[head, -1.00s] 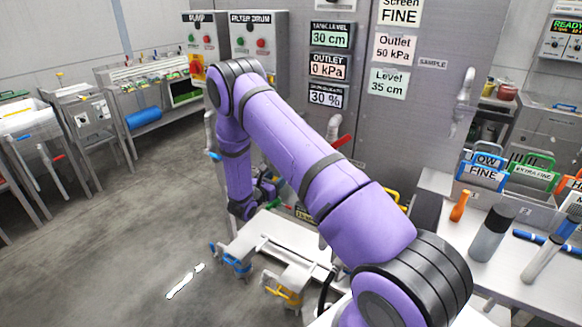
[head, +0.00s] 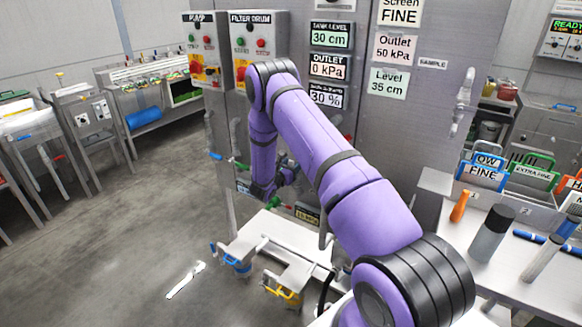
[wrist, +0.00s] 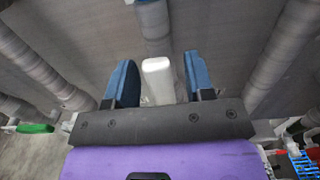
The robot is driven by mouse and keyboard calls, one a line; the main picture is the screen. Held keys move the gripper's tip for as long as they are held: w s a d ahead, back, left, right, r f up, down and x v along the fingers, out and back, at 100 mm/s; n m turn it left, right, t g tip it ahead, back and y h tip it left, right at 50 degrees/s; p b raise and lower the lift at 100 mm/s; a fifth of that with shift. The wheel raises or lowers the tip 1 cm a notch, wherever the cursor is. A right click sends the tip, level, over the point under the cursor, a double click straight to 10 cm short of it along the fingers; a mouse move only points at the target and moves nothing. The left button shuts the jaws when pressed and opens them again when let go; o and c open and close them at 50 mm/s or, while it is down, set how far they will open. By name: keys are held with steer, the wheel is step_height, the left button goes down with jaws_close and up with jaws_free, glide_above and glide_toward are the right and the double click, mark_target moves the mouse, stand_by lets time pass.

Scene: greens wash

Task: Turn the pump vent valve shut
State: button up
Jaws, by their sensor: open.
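In the wrist view my gripper (wrist: 158,70) is open, with a blue-padded finger on each side. A pale, block-like piece (wrist: 156,82) stands between the fingers, with gaps on both sides. I cannot tell whether it is the pump vent valve's handle. In the head view my gripper (head: 287,174) is small and dark, in front of the pipework at the steel panel's foot, and the arm partly hides that area. A blue valve handle (head: 215,155) and a green valve handle (head: 241,166) sit left of it. No label marks the vent valve legibly.
Grey pipes (wrist: 30,65) run on both sides in the wrist view. The pump control box (head: 204,48) is on the panel above. A low white-topped bench (head: 268,238) stands below my arm. The floor at left is open, and a work counter is at right.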

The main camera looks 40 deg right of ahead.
jaws_close()
steer(key=shift+s, duration=0.15)
steer(key=s+d+f+m, duration=0.3)
steer(key=s+f+m, duration=0.5)
steer(key=m, duration=1)
steer(key=shift+s+f, duration=0.35)
steer(key=shift+f, duration=0.45)
